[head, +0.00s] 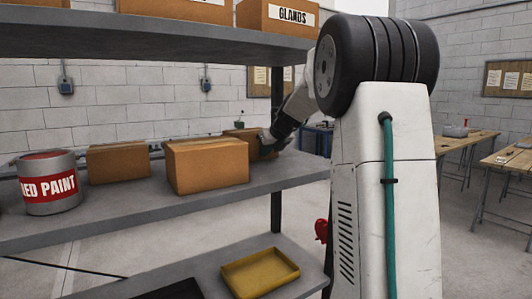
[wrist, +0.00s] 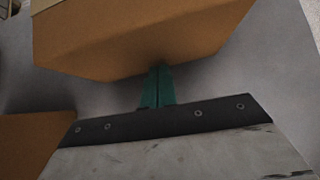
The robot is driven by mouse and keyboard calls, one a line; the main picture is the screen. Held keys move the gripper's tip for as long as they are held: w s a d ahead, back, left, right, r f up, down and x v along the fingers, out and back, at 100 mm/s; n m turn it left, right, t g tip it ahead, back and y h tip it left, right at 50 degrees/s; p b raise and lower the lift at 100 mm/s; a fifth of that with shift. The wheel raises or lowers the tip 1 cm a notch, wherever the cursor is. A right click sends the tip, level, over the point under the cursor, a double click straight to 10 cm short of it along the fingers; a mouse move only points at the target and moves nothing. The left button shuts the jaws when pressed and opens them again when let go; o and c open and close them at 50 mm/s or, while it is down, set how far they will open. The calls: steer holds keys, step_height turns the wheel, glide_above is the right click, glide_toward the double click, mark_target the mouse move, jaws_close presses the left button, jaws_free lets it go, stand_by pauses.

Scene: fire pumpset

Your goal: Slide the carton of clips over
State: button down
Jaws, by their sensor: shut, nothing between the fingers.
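Three plain brown cartons stand on the middle shelf: a large front one (head: 207,167), one to its left (head: 118,162) and one partly hidden behind it (head: 234,133). No label shows on them, so I cannot tell which holds the clips. My gripper (head: 266,145) is at the right end of the row, beside the front carton and the rear carton. In the wrist view my teal fingers (wrist: 157,88) are shut and empty. Their tips meet the lower edge of a carton (wrist: 140,40); I cannot tell if they touch. Another carton (wrist: 30,145) shows at lower left.
A red paint bucket (head: 48,184) stands at the left of the middle shelf (head: 130,212). The shelf above holds cartons, one marked GLANDS (head: 280,17). A shelf post (head: 276,212) rises near my arm. A yellow tray (head: 260,273) lies below. The shelf's front strip is clear.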

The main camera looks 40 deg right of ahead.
steer(key=shift+w+d, duration=0.2)
steer(key=shift+w, duration=1.5)
steer(key=shift+s, duration=0.15)
steer(key=shift+s, duration=0.35)
steer(key=s, duration=0.3)
steer(key=shift+s+a, duration=0.1)
steer(key=shift+a, duration=0.2)
steer(key=v, duration=1)
